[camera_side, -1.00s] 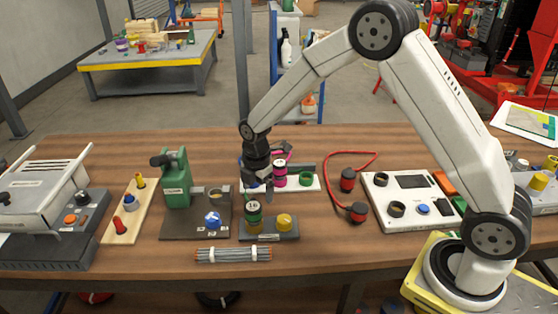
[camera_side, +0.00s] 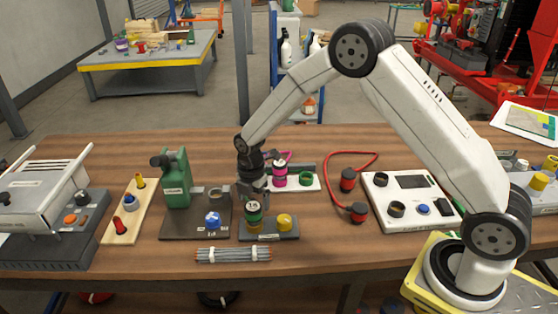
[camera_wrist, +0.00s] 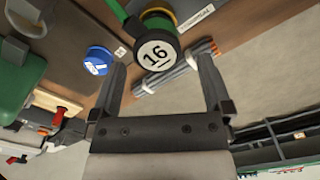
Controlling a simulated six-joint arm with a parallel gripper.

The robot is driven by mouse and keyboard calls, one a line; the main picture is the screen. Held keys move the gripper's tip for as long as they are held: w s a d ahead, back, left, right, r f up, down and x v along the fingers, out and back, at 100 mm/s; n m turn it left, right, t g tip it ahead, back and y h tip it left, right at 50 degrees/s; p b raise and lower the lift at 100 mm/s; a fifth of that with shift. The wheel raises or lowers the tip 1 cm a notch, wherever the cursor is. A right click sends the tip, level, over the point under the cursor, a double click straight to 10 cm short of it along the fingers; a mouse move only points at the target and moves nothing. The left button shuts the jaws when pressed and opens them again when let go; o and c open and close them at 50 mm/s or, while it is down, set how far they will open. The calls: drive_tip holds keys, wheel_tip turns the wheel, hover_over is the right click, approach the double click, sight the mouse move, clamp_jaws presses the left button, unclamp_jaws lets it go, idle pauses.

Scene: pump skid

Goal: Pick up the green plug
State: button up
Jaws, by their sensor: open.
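The green plug (camera_side: 253,213) stands in the grey block on the near side of the table, beside a yellow plug (camera_side: 285,221). Its round top, marked 16 (camera_wrist: 157,52), faces the wrist camera, with a green rim and some yellow under it. My gripper (camera_side: 254,197) is just above the plug and partly hides its top in the side view. In the wrist view my gripper (camera_wrist: 163,68) is open and empty. The plug shows between and beyond the fingertips, toward the top of the picture. I cannot tell whether the fingers reach beside it.
A tied bundle of grey rods (camera_side: 233,255) lies in front of the block. A blue knob (camera_side: 212,220) and a green pump body (camera_side: 175,178) stand to the left. Pink and green parts (camera_side: 306,178) on a white base are behind. A red cable (camera_side: 333,166) lies to the right.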

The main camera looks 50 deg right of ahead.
sight(253, 206)
drive_tip(key=shift+f, duration=0.1)
drive_tip(key=shift+w+f, duration=0.15)
drive_tip(key=shift+f, duration=2.35)
clamp_jaws()
drive_tip(key=shift+r, duration=0.15)
